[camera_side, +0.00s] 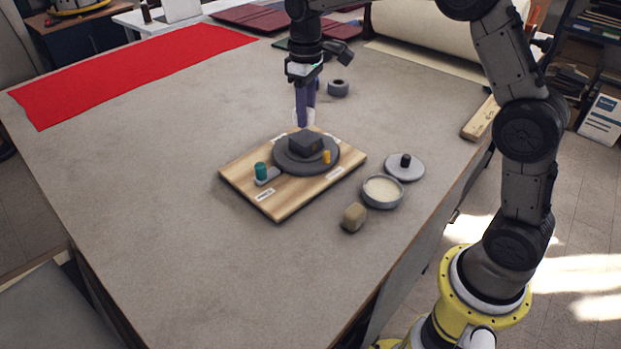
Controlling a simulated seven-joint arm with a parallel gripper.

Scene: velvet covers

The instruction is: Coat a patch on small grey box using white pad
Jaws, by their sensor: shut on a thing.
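The small grey box (306,143) sits on a dark round turntable (290,163) on a wooden board. My gripper (304,118) points down just behind and above the box, its purple fingers shut. A whitish piece, which looks like the white pad (311,117), shows at the fingertips, mostly hidden by them. I cannot tell whether the pad touches the box. An open round tin (383,191) of pale cream-coloured paste stands to the right of the board.
The wooden board (281,209) carries a teal knob (261,170) and a small yellow peg (327,157). A lid with a black knob (405,168), a tan block (354,217) and a tape roll (338,88) stand nearby. Red cloth (130,75) lies at the back left. The table's left and front are clear.

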